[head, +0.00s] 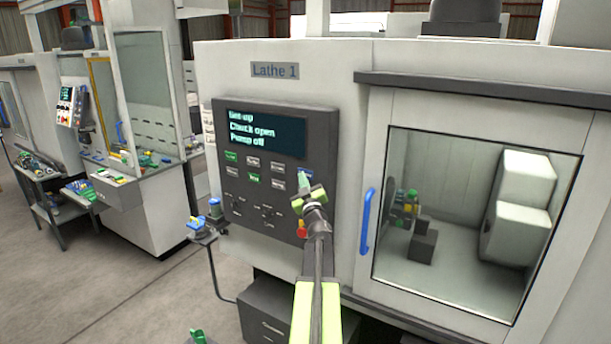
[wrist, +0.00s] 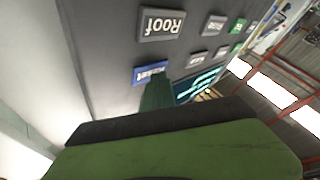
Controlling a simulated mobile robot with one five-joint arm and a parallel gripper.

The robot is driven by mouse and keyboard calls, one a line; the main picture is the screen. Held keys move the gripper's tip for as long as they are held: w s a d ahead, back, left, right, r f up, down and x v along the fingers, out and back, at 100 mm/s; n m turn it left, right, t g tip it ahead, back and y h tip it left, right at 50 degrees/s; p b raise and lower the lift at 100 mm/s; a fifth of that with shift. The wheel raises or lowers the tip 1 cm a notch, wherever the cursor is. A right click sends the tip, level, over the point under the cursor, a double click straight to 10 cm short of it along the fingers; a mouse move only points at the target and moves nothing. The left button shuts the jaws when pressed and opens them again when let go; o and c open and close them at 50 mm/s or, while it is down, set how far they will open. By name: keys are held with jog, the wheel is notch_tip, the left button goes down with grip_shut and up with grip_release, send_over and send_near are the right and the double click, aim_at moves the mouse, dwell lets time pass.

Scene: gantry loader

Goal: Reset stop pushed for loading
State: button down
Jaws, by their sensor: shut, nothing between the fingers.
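The blue Reset button (wrist: 151,72) sits on the dark control panel (head: 226,160) of Lathe 1; its label is upside down in the wrist view and partly hard to read. My gripper (head: 306,186) is in front of the panel's right side. Its green fingertips (wrist: 157,94) are shut and empty, right at the edge of the blue button; I cannot tell whether they touch it. The red stop knob (head: 302,229) shows low on the panel, beside my arm. The screen (head: 266,133) reads set up, chuck open, pump off.
A grey button marked Roof (wrist: 162,25) is beside the blue one. The lathe door (head: 455,220) with its blue handle (head: 368,221) is to the right. Floor is free at the lower left.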

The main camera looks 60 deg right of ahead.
dwell(0.3)
jog(key=shift+a, duration=0.75)
jog(key=a, duration=0.5)
dwell(0.7)
